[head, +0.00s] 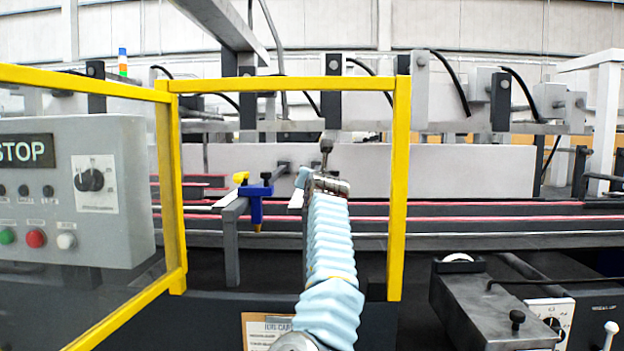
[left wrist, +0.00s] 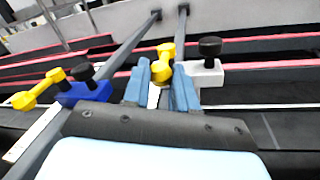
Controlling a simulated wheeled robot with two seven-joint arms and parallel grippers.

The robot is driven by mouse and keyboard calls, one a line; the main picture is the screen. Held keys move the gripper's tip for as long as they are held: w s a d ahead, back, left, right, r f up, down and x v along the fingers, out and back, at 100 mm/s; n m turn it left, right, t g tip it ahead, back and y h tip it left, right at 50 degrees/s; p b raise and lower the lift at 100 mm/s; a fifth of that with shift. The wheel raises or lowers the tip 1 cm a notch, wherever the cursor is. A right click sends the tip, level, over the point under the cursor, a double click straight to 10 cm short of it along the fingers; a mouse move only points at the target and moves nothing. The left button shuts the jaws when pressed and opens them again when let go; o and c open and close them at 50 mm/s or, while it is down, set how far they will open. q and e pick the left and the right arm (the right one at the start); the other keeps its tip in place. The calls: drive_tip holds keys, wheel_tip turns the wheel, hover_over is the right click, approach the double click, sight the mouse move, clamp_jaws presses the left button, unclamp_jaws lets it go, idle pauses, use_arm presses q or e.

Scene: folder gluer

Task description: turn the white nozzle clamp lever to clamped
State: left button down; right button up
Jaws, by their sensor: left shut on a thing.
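The white nozzle clamp (left wrist: 207,76) sits on a grey rail in the left wrist view, with a black knob (left wrist: 210,47) on top. Its yellow lever (left wrist: 166,52) lies at its left side, between the blue fingers of my left gripper (left wrist: 162,76). The gripper is shut on this lever. In the head view my left gripper (head: 302,180) reaches the rail area, and my arm hides most of the white clamp. A blue clamp (left wrist: 86,93) stands to the left, its yellow lever (left wrist: 40,88) pointing left; it also shows in the head view (head: 257,192). My right gripper is not in view.
A yellow guard frame (head: 398,190) stands around the opening my arm reaches through, its right post close to my arm. A grey control box (head: 75,245) with a STOP sign is at the left. Red-edged belts (head: 470,218) run behind the clamps. A dark machine unit (head: 490,310) is at lower right.

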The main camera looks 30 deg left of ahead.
use_arm(q)
drive_tip(key=c, duration=0.9)
unclamp_jaws()
drive_tip(key=shift+s+d+f, duration=0.1)
drive_tip(key=shift+d, duration=0.05)
drive_tip(key=b+v, duration=0.2)
drive_tip(key=v, duration=0.1)
drive_tip(key=b+v, duration=0.1)
drive_tip(key=b, duration=0.1)
drive_tip(key=shift+s+d+f, duration=0.1)
drive_tip(key=shift+d+f, duration=0.1)
drive_tip(key=shift+f, duration=0.1)
drive_tip(key=shift+r+b+v, duration=0.15)
drive_tip(key=shift+b+v, duration=0.7)
drive_tip(key=shift+v, duration=1.4)
drive_tip(key=shift+r+b+v, duration=0.2)
drive_tip(key=shift+b+v, duration=0.6)
drive_tip(key=shift+v, duration=1.4)
drive_tip(key=shift+s, duration=0.1)
